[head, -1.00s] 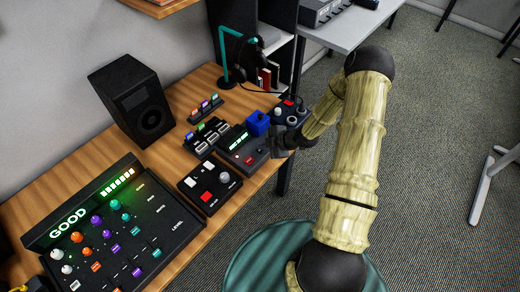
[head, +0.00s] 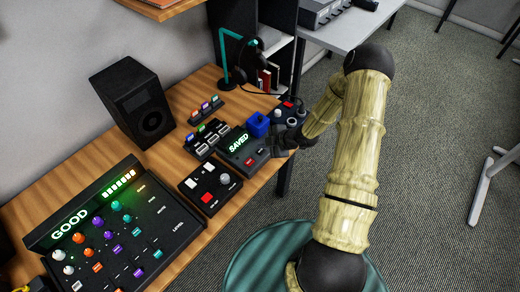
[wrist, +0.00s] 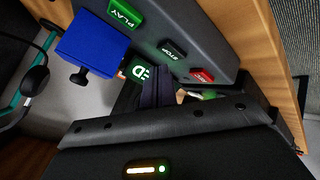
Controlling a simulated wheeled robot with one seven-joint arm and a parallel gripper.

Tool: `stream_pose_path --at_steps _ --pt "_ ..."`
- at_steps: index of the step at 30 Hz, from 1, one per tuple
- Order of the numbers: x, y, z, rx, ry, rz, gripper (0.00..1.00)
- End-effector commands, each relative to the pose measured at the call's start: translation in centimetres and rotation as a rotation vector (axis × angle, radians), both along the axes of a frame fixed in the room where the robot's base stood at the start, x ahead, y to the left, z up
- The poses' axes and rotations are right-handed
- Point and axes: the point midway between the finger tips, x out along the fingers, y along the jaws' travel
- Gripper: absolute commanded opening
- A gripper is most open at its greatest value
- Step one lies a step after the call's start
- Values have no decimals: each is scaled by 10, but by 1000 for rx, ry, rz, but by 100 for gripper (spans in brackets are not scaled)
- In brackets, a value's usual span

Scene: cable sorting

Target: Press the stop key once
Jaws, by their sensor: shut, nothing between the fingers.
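The recorder (head: 243,150) sits on the wooden desk in the head view, its screen (head: 238,143) reading SAVED in green. In the wrist view it shows a green PLAY key (wrist: 125,13), a dark STOP key (wrist: 173,50) in the middle and a red key (wrist: 202,75). The red key also shows in the head view (head: 249,162). My gripper (head: 279,147) is at the right side of the recorder. In the wrist view its dark fingers (wrist: 155,88) are together and empty, close to the STOP key. I cannot tell whether they touch it.
A blue block-like item (head: 258,124) stands at the recorder's back edge. A box with red and white buttons (head: 208,188) lies in front, and a box of switches (head: 207,138) lies left. A mixer (head: 115,225) reads GOOD.

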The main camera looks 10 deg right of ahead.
Motion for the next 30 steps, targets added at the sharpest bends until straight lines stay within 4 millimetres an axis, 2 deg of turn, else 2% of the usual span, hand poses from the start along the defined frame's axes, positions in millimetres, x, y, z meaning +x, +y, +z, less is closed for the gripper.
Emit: stream_pose_path --at_steps 10,27,30 --pt "0 0 3 0 -1 1 0" --pt "0 0 49 0 -1 1 0" --pt "0 0 51 0 0 2 0"
